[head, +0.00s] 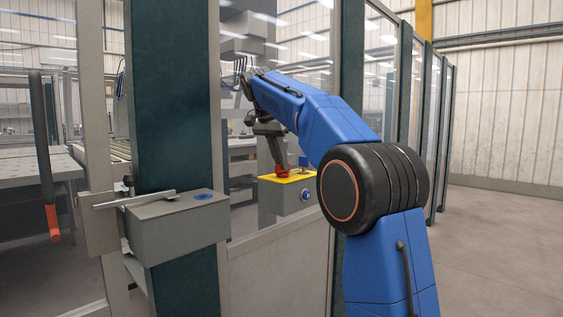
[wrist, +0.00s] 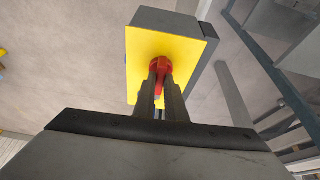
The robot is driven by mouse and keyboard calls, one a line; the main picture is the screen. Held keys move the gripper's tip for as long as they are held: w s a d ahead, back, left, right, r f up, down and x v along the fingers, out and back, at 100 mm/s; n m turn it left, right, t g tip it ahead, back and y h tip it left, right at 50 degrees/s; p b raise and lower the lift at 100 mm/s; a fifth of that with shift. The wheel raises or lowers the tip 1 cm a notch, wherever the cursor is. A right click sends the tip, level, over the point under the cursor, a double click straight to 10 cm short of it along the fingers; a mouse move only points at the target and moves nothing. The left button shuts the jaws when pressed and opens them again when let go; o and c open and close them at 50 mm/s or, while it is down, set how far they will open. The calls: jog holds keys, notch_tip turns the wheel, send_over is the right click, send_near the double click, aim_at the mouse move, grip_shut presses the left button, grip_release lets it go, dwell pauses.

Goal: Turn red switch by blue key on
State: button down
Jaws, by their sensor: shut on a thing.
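The red switch (wrist: 160,66) sits on the yellow top plate (wrist: 186,48) of a grey box. In the head view the red switch (head: 283,170) shows under my gripper (head: 279,164), on the yellow-topped box (head: 288,198). A blue round part, likely the blue key (head: 306,195), is on the front face of that box. In the wrist view my gripper (wrist: 161,90) points at the plate, and its two fingers are closed on the red switch from both sides. The fingers hide part of the switch, so its exact angle is hard to read.
A grey box with a metal lever and blue oval mark (head: 178,222) is fixed to the dark green post (head: 160,90) at left. An orange-ended handle (head: 53,222) hangs at far left. Glass fence panels stand behind my arm. Open floor (head: 500,250) lies at right.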

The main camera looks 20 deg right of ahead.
jog(key=shift+w+m+g, duration=0.1)
jog(key=shift+m+g, duration=0.3)
jog(key=shift+m, duration=0.7)
jog(key=c, duration=1.8)
grip_release()
jog(key=shift+r, duration=0.1)
